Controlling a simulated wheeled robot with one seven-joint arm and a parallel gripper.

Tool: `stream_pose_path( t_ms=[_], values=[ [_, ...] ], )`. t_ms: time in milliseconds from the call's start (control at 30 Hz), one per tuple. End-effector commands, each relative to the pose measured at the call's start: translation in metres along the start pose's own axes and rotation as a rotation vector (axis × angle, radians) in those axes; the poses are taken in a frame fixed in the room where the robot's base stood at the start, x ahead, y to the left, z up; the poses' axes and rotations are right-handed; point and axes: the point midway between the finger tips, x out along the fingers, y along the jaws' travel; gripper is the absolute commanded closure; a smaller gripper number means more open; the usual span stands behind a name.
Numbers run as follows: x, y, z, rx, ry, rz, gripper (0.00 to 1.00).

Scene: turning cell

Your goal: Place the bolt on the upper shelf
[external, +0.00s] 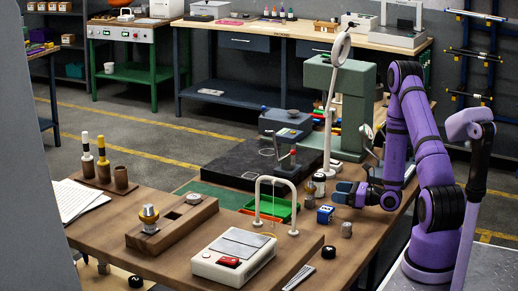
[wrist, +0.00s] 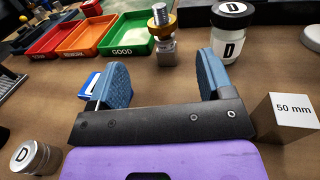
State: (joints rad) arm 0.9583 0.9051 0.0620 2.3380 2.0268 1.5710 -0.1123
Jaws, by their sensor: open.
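In the wrist view, an upright silver bolt-like piece with a brass-coloured collar (wrist: 161,30) stands on the bench beyond my gripper (wrist: 163,85). I cannot tell for certain that it is the task's bolt. My gripper is open, its two blue fingers well apart with nothing between them. The piece is ahead of the fingertips, in line with the gap and apart from them. In the external view my gripper (external: 345,192) is low over the right part of the wooden bench, pointing left. I cannot tell which surface is the upper shelf.
A labelled D jar (wrist: 232,32) stands ahead of the right finger, and a 50 mm block (wrist: 287,118) is at right. A blue box (external: 325,214) is near the left finger. A D weight (wrist: 37,158) is lower left. Sorting trays, including a green one (wrist: 124,35), lie ahead left.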

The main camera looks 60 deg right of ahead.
Motion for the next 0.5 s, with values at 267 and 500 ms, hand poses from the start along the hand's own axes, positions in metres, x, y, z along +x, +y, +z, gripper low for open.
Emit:
stream_pose_path(
  t_ms=[267,500],
  values=[
    [0.037,0.0,-0.001,0.0,-0.001,0.0,0.26],
    [0.055,-0.001,0.0,0.0,-0.001,-0.001,0.26]
  ],
)
